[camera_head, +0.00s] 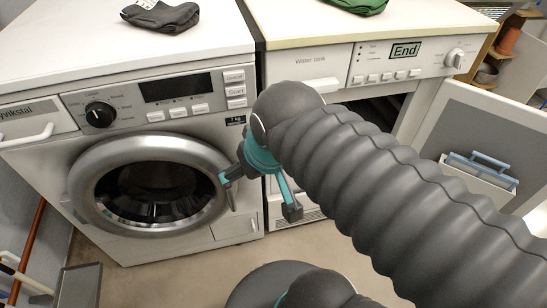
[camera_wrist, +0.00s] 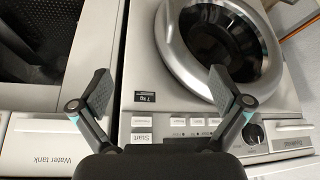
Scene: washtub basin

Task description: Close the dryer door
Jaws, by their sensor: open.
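The dryer (camera_head: 330,65) stands on the right in the head view, with a "Water tank" drawer and a display reading "End". Its pale door (camera_head: 505,128) is swung wide open to the right, baring a dark opening (camera_head: 385,108) that my arm partly covers. My gripper (camera_head: 258,195) is open and empty, in front of the gap between washer and dryer, left of the door and apart from it. In the wrist view my open gripper (camera_wrist: 160,82) faces the washer's front, with the dryer's dark opening (camera_wrist: 35,40) at the left. The door does not show there.
A washer (camera_head: 215,140) with its round door (camera_head: 150,185) shut stands left of the dryer. Dark cloth (camera_head: 160,15) lies on the washer and green cloth (camera_head: 355,5) on the dryer. A shelf (camera_head: 490,70) stands at the far right. Some bare floor (camera_head: 180,275) shows in front.

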